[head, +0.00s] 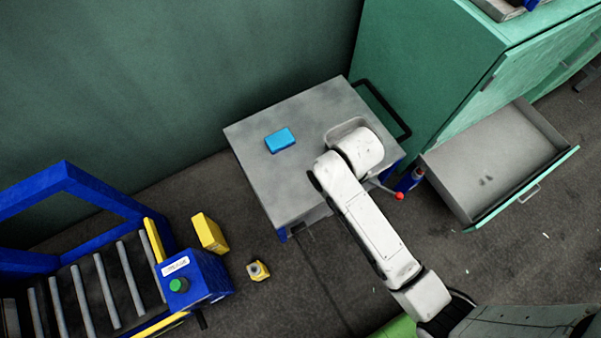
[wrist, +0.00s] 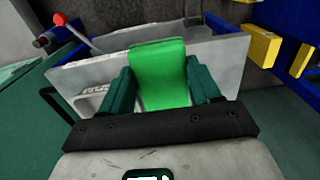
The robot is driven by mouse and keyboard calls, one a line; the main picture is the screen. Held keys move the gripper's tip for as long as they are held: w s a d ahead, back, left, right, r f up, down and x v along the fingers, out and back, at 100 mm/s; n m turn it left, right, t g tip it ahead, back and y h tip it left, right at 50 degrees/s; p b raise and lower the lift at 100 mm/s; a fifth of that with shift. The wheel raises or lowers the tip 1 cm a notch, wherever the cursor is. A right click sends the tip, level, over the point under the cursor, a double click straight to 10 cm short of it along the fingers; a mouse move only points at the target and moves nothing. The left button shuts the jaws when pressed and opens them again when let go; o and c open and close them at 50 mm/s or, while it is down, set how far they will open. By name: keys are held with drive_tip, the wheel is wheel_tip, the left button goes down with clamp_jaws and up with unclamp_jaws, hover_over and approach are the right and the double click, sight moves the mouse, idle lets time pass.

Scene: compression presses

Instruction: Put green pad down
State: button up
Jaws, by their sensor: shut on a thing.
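The green pad (wrist: 160,62) is between the two dark green fingers of my gripper (wrist: 161,82) in the wrist view. My gripper is shut on it, and the pad stands out past the fingertips. In the head view my white arm reaches over the right part of a grey-topped cart (head: 258,135) and hides the gripper and the pad. Whether the pad touches anything beneath cannot be told. A blue pad (head: 280,140) lies on the cart top, left of my arm.
A pale tray (head: 340,132) on the cart is partly hidden by my arm. A green cabinet with an open drawer (head: 480,170) is at right. A roller conveyor with a blue control box (head: 195,275) is at lower left.

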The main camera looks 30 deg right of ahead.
drive_tip(key=shift+s+d+r+b, duration=0.25)
drive_tip(key=shift+s+b, duration=0.1)
drive_tip(key=shift+s, duration=0.1)
drive_tip(key=shift+s+d+r+b, duration=0.2)
drive_tip(key=shift+s+b, duration=0.1)
drive_tip(key=shift+s, duration=0.15)
drive_tip(key=w+a+f, duration=0.1)
drive_tip(key=w, duration=0.1)
drive_tip(key=w+a+f+b, duration=0.1)
drive_tip(key=w, duration=0.2)
drive_tip(key=w+a+f+b, duration=0.1)
drive_tip(key=w, duration=0.1)
drive_tip(key=shift+w+f, duration=0.35)
drive_tip(key=w+f, duration=0.1)
drive_tip(key=w+a+f+b, duration=0.1)
drive_tip(key=w+f, duration=0.1)
drive_tip(key=w+f+b, duration=0.1)
drive_tip(key=f, duration=0.1)
drive_tip(key=shift+w+a+f, duration=0.2)
drive_tip(key=shift+a+f, duration=0.05)
drive_tip(key=shift+a, duration=0.05)
drive_tip(key=shift+w+f+b, duration=0.2)
drive_tip(key=shift+f+b, duration=0.6)
drive_tip(key=shift+f, duration=0.95)
drive_tip(key=shift+f, duration=0.1)
drive_tip(key=o, duration=1.1)
